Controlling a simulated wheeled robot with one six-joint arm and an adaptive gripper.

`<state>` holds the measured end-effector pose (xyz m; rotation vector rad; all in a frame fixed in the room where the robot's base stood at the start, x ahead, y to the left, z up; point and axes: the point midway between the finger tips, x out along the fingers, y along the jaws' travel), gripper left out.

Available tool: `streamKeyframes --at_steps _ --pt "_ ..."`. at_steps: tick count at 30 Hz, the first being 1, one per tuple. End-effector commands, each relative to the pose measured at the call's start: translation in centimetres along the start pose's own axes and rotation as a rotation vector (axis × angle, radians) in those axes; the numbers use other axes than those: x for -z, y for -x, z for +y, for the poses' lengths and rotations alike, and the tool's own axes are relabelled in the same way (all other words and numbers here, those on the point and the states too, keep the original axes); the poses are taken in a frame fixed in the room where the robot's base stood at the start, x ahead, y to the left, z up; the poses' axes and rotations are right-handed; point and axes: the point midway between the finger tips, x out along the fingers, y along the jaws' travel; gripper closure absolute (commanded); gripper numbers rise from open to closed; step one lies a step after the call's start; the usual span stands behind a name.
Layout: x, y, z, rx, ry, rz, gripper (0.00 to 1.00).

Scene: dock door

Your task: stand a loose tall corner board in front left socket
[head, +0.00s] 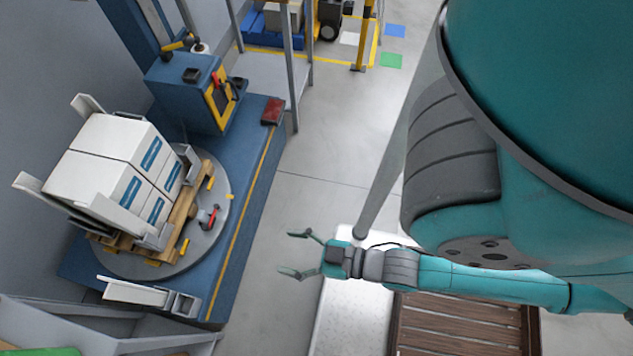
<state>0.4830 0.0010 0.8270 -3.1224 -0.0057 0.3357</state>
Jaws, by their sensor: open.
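A pallet of white cartons (115,165) with blue labels stands on a round grey turntable (215,225). Pale angled pieces, which look like corner boards, show at the stack's back corner (88,105) and left corner (28,184). Grey angled pieces also show at its right corner (188,163) and near corner (155,238); I cannot tell which is the front left socket. A white board (135,291) sticks out of a grey holder (183,304) near the platform's front edge. My gripper (292,254) is open and empty over the floor, right of the platform and apart from every board.
The blue platform (250,150) carries a machine column with a control box (195,90). A grey rack (60,325) fills the lower left. A brown slatted pallet (460,325) lies under my arm. Grey floor (320,150) between platform and arm is clear.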

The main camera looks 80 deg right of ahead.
Motion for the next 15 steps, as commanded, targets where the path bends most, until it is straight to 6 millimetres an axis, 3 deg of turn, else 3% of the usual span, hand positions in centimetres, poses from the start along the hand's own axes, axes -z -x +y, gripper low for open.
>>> streamKeyframes --at_steps 1,6,15 --pt "0.7 1.7 0.0 0.0 0.0 -0.015 0.28" --pt "3.1 5.3 0.0 -0.002 0.0 -0.043 0.28" --pt "4.5 7.0 0.1 -0.004 0.001 -0.058 0.28"
